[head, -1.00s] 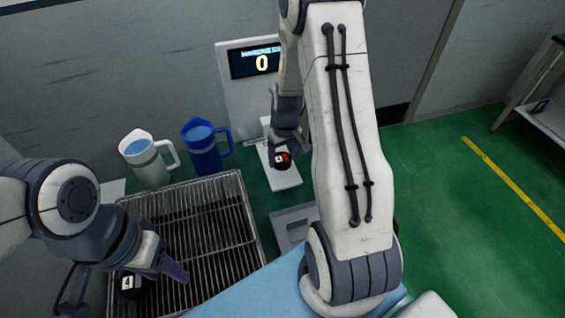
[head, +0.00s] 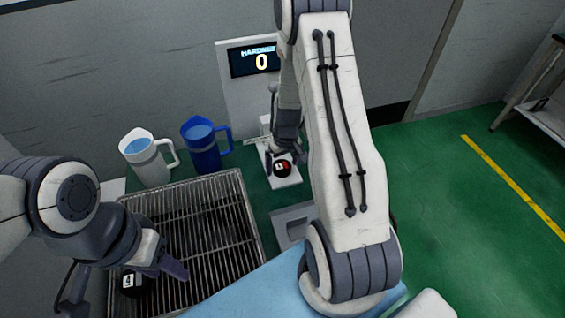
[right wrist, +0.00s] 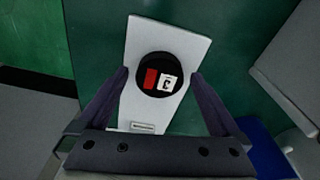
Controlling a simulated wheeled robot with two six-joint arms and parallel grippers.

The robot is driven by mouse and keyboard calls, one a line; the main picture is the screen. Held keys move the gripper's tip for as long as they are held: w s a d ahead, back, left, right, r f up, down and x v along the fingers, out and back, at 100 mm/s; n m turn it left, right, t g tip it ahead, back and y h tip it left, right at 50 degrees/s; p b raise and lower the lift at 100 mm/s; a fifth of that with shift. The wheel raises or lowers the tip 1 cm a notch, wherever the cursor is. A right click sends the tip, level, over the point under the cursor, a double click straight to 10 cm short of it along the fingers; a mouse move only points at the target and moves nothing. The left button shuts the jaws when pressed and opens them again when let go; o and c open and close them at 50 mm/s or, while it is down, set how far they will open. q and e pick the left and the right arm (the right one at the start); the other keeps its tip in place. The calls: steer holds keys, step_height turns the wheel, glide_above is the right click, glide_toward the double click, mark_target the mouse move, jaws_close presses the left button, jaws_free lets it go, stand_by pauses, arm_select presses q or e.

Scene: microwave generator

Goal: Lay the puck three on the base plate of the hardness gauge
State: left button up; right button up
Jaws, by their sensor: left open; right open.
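Puck three (head: 283,168) is black with a red patch and a white label. It lies on the white base plate (head: 291,183) of the hardness gauge (head: 229,92), whose display reads 0. In the right wrist view the puck (right wrist: 152,88) shows its "3" label, flat on the base plate (right wrist: 190,45). My right gripper (head: 284,154) is open, with one finger on either side of the puck and a gap visible at each. My left gripper (head: 163,268) is open over the wire rack (head: 243,205), beside a black puck (head: 134,284) with a white label.
A white jug (head: 150,165) and a blue jug (head: 204,153) stand behind the rack, left of the gauge. A grey flat block (head: 290,222) lies in front of the base plate. A light blue surface (head: 250,293) is nearest to me.

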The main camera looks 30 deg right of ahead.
mark_target(284, 170)
step_height(284, 170, up, 12)
steer(key=s+b, duration=0.1)
steer(key=s, duration=0.1)
steer(key=s+a+r+n, duration=0.2)
steer(key=a+r, duration=0.1)
steer(key=a, duration=0.5)
steer(key=s+a+r+n, duration=0.2)
steer(key=a+r, duration=0.1)
steer(key=a, duration=0.5)
steer(key=s+a+r+n, duration=0.1)
steer(key=s+a+n, duration=0.1)
steer(key=s+a, duration=0.3)
steer(key=s+a+r+n+g+y, duration=0.1)
steer(key=s+a, duration=0.4)
steer(key=s, duration=0.7)
steer(key=shift+a+r+n, duration=0.3)
steer(key=shift+r+n, duration=0.1)
steer(key=shift+n, duration=0.3)
